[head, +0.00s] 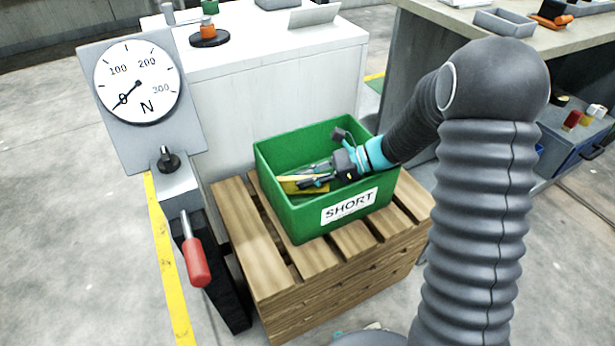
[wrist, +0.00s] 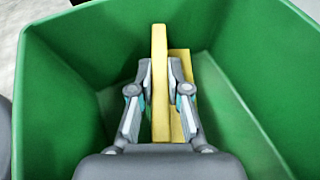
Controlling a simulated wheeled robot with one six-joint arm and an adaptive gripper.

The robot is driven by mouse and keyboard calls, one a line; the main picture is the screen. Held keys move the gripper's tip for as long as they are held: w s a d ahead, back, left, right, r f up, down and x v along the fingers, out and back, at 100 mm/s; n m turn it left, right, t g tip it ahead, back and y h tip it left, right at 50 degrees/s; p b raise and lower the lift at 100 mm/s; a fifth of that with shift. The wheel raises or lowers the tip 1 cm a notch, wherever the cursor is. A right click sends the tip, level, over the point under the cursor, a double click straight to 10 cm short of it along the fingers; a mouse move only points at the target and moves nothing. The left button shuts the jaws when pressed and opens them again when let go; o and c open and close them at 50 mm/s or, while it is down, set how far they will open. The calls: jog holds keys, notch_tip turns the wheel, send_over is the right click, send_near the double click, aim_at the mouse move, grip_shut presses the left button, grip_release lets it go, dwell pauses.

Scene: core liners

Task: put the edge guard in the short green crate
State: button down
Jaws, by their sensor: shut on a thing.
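The short green crate (head: 283,213) has a white "SHORT" label on its front and stands on a wooden pallet stack. My gripper (head: 314,176) reaches down inside it from the right. In the wrist view my gripper (wrist: 160,93) has its fingers shut on the yellow edge guard (wrist: 159,50), one finger on each side of an upright flange. A second yellow face, apparently its other flange, shows lower on the right. In the head view the edge guard (head: 290,187) is partly hidden by the fingers. I cannot tell whether it touches the crate floor.
The wooden pallet stack (head: 240,225) carries the crate. A force gauge (head: 137,82) with a red-handled lever (head: 196,262) stands at the left. A white cabinet (head: 270,100) is behind the crate. A workbench (head: 420,12) and a blue-grey toolbox (head: 570,145) are at the right.

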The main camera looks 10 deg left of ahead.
jog(key=c, duration=1.1)
grip_release()
jog(key=shift+f, duration=0.1)
jog(key=shift+c, duration=0.2)
jog(key=r+v, duration=0.1)
jog(key=v, duration=0.7)
jog(key=shift+a+p, duration=0.2)
jog(key=shift+p, duration=0.2)
